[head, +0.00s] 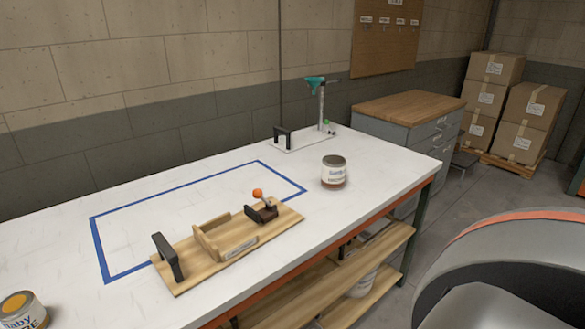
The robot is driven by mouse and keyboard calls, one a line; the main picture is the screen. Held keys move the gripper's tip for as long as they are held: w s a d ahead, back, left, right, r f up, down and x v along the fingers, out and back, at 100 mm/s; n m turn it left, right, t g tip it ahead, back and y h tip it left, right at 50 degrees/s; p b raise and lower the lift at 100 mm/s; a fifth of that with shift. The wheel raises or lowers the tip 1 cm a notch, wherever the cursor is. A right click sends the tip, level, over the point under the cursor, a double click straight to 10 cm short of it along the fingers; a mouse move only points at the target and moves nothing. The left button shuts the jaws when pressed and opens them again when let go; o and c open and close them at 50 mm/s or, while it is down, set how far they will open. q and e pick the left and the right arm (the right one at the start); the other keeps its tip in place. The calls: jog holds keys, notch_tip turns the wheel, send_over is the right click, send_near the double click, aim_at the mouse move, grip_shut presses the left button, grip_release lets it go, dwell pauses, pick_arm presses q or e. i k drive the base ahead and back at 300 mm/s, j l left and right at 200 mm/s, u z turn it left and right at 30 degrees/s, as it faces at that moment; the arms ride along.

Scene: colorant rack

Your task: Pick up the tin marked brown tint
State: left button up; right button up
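A small tin (334,172) with a pale label and a brown lower band stands upright on the white bench, right of the blue outline. Its label print is too small to read surely. A second tin (22,312) stands at the bottom left, cut by the picture edge. It has an orange-yellow spot on its lid and a partly readable label. Which tin is marked brown tint cannot be read for certain; the brown band is on the first. Neither of my grippers shows in the head view.
A wooden fixture (228,240) with a black handle and orange-knobbed clamp lies across the blue taped outline (120,210). A stand with a teal top (318,95) is at the back of the bench. A wood-topped cabinet (410,107) and stacked cartons (490,95) stand beyond.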

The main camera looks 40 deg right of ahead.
aim_at(334, 169)
jog(key=l+z, duration=0.1)
jog(key=z, duration=0.7)
jog(key=l+z, duration=0.1)
jog(key=z, duration=0.25)
jog(key=i+z, duration=0.1)
jog(key=z, duration=0.3)
jog(key=i+l+u, duration=0.1)
jog(key=l, duration=0.2)
jog(key=i+l+u, duration=0.15)
jog(key=l, duration=0.2)
jog(key=i+l+u, duration=0.1)
jog(key=l, duration=0.25)
jog(key=i+l+u, duration=0.1)
jog(key=l, duration=0.25)
jog(key=i+l+u, duration=0.1)
jog(key=l, duration=0.25)
jog(key=i, duration=0.05)
